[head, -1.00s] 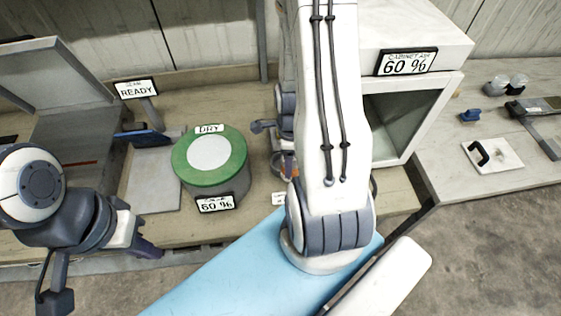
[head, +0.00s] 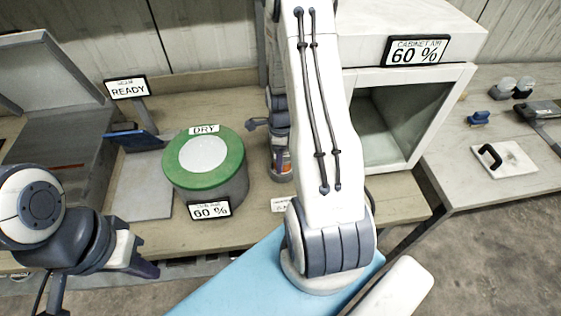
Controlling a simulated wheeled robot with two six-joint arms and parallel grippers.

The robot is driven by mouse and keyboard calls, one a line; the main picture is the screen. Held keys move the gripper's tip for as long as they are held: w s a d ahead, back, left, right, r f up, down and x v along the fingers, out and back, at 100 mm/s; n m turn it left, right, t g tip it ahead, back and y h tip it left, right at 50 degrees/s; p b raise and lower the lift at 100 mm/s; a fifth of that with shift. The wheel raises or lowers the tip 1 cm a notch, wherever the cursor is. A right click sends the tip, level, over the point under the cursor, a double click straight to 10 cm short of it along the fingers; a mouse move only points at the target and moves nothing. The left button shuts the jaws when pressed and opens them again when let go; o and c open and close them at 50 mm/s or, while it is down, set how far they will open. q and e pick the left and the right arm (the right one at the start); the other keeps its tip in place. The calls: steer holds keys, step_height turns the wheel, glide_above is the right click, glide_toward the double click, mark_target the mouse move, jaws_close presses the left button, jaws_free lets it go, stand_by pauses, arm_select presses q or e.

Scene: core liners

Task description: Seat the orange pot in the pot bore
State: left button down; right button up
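A small orange patch (head: 286,161) shows below the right wrist, beside my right upper arm. It is probably part of the orange pot, which is mostly hidden. My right gripper is largely hidden by the arm; its wrist points down at this spot, and I cannot tell whether its fingers hold anything. The pot bore cannot be made out. My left gripper (head: 143,263) is at the lower left, over the bench's front edge, away from the orange patch. Its fingers are dark and seen from the side, so their opening does not show.
A green-lidded drum (head: 206,184) labelled DRY stands on the bench left of the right wrist. A READY sign (head: 126,88) and a grey plate (head: 146,188) are further left. An open-fronted cabinet (head: 400,125) stands right. A white board with a black handle (head: 505,162) lies far right.

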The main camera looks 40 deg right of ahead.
steer(key=shift+r, duration=0.1)
steer(key=shift+f, duration=0.25)
steer(key=o, duration=1.5)
steer(key=shift+r, duration=0.1)
steer(key=shift+r, duration=0.6)
step_height(320, 180, up, 11)
steer(key=shift+r+b, duration=0.1)
steer(key=shift+b, duration=0.65)
